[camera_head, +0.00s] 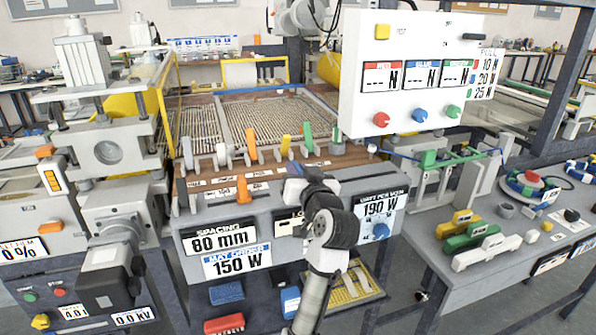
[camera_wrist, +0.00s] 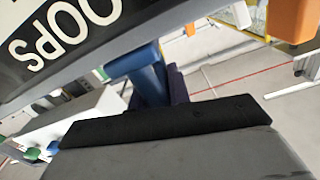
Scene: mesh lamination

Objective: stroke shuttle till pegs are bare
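The loom-like bench holds a mesh mat (camera_head: 277,118) in a wooden frame. My gripper (camera_head: 296,188) is at the bench's front edge, below the row of levers. A blue handle (camera_wrist: 146,76) stands just beyond the black finger pad (camera_wrist: 170,122) in the wrist view. It appears in the head view as a small blue piece (camera_head: 294,170) by my gripper. Only one finger shows clearly, so I cannot tell whether the gripper is closed on the handle. I cannot surely pick out the shuttle or the pegs; my wrist hides part of the front panel.
Orange (camera_head: 251,138), yellow (camera_head: 286,144) and green (camera_head: 308,135) levers stand close behind my gripper. A white control box (camera_head: 408,75) overhangs at right. A press machine (camera_head: 105,150) stands at left.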

